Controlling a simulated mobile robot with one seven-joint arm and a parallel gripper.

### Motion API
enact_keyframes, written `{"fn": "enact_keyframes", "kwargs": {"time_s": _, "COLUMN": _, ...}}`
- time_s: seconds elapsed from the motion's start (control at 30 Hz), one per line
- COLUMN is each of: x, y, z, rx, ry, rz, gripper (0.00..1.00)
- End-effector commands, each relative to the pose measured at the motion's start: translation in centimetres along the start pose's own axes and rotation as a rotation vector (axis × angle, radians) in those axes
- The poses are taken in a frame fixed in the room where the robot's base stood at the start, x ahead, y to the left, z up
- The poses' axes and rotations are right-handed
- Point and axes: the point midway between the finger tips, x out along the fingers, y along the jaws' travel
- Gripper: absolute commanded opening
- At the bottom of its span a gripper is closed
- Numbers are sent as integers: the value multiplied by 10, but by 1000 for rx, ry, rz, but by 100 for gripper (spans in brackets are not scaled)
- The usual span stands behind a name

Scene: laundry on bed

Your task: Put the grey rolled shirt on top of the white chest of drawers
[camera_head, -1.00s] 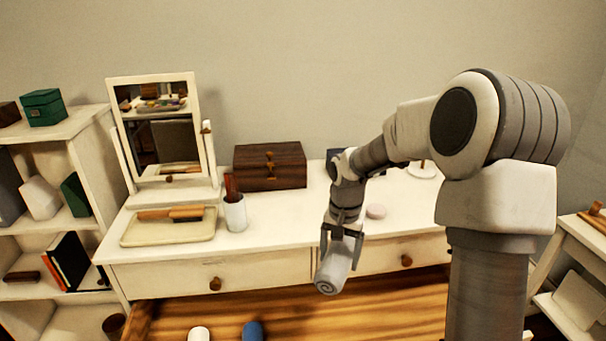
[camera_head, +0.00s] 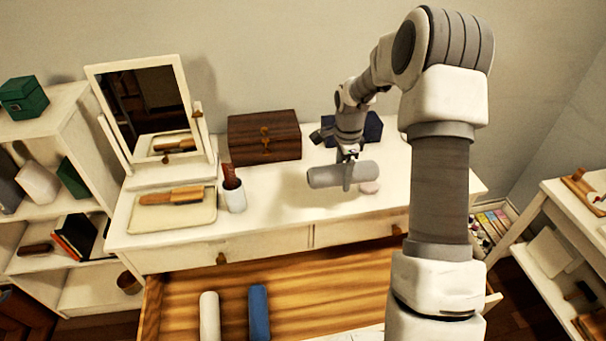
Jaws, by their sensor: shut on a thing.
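The grey rolled shirt (camera_head: 328,177) is a short grey cylinder lying roughly level in the picture. The roll is over the top of the white chest of drawers (camera_head: 285,205), right of the middle. I cannot tell whether it touches the top or hangs just above it. An open wooden drawer (camera_head: 305,275) is in front and below, holding a white roll (camera_head: 209,317) and a blue roll (camera_head: 259,312).
On the chest top stand a mirror (camera_head: 140,110), a tray with a brush (camera_head: 150,218), a white cup (camera_head: 235,197), a brown wooden box (camera_head: 264,138) and a dark blue box (camera_head: 373,128). The top is clear between the cup and the grey roll.

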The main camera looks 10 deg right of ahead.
Motion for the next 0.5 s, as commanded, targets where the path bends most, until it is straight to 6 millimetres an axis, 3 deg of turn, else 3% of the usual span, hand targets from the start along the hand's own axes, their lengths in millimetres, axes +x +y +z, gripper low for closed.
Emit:
{"fn": "enact_keyframes", "kwargs": {"time_s": 0.3, "x": 42, "y": -26, "z": 68, "rx": -6, "ry": -2, "rz": 2, "gripper": 13}}
{"fn": "enact_keyframes", "kwargs": {"time_s": 0.5, "x": 55, "y": -34, "z": 87, "rx": -3, "ry": 0, "rz": 0, "gripper": 13}}
